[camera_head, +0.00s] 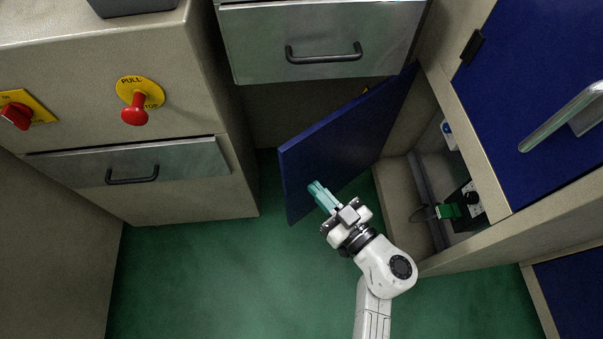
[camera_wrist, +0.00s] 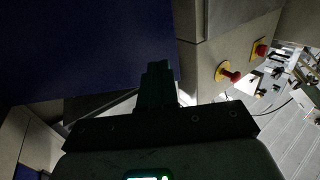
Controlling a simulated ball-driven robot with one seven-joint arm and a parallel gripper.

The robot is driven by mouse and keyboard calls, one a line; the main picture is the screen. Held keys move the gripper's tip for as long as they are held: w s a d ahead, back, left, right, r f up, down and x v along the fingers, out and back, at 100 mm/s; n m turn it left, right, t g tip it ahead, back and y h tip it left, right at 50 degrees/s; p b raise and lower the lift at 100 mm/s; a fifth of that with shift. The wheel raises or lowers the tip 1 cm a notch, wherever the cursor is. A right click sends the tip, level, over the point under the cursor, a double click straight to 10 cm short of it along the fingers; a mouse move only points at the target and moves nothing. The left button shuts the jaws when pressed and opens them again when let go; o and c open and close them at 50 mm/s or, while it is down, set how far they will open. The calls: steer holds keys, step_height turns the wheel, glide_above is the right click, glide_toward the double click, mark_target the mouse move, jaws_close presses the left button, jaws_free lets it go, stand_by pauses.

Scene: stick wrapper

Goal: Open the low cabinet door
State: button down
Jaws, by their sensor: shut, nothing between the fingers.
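The low cabinet door (camera_head: 345,140) is a dark blue panel standing wide open in the head view, swung out to the left from its hinge side at the back. The low cabinet (camera_head: 405,205) shows its open interior. My gripper (camera_head: 318,190) is shut and empty, its teal fingers together over the lower part of the door's inner face; I cannot tell whether they touch it. In the wrist view, my gripper (camera_wrist: 157,75) shows dark with the blue door (camera_wrist: 90,45) filling the upper left.
Inside the cabinet are a green plug (camera_head: 447,211) and a black knob unit (camera_head: 472,198). Another blue door (camera_head: 545,95) with a metal handle is at right. Drawers (camera_head: 320,45) and a red pull-stop button (camera_head: 135,110) are at left and back. Green floor (camera_head: 250,270) is clear at front left.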

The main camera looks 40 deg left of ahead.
mark_target(292, 165)
steer(key=a, duration=0.1)
steer(key=a+b, duration=0.1)
steer(key=a, duration=0.1)
steer(key=a+b, duration=0.1)
steer(key=a, duration=0.1)
steer(key=shift+w+a+f, duration=0.1)
steer(key=shift+w+f, duration=0.05)
steer(key=shift+w, duration=0.25)
steer(key=shift+a, duration=0.45)
steer(key=a, duration=0.5)
steer(key=shift+w, duration=0.25)
steer(key=shift+d, duration=0.1)
